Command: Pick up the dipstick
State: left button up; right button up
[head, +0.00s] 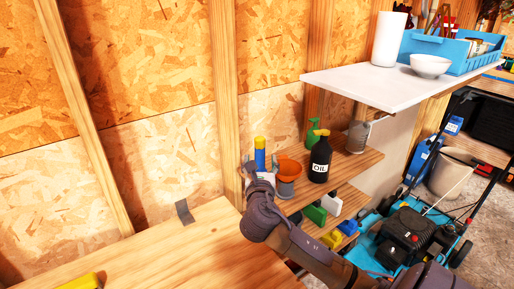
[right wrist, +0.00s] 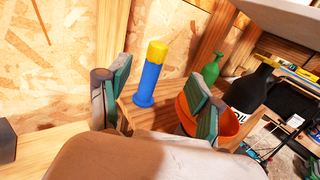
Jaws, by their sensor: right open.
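My right gripper (head: 258,174) is open and empty at the left end of the wooden shelf; in the right wrist view its two green-padded fingers (right wrist: 160,103) stand apart. A blue cylinder with a yellow top (head: 259,155) stands upright just beyond it. In the right wrist view the blue cylinder (right wrist: 148,84) shows between the fingers, farther off, with a wider foot. I cannot tell whether it is the dipstick; no other thing is clearly a dipstick. My left gripper is not in view.
An orange funnel (head: 289,169) stands right of the gripper, partly behind a finger in the right wrist view. A black oil bottle (head: 320,160) and a green spray bottle (head: 312,134) stand behind. A white upper shelf (head: 345,84) overhangs. A mower (head: 408,232) stands at right.

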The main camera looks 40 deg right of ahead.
aim_at(260, 141)
jog(key=x, duration=0.6)
jog(key=shift+w+d+f, duration=0.1)
jog(key=shift+w+d, duration=0.15)
jog(key=shift+w, duration=0.05)
jog(key=shift+w+d, duration=0.35)
jog(key=shift+w+d+r+p, duration=0.2)
jog(key=shift+w+d+p, duration=0.05)
jog(key=shift+p, duration=0.1)
jog(key=x, duration=0.3)
jog(key=shift+w+d, duration=0.2)
jog(key=shift+w, duration=0.1)
jog(key=shift+w+d, duration=0.25)
jog(key=shift+w, duration=0.05)
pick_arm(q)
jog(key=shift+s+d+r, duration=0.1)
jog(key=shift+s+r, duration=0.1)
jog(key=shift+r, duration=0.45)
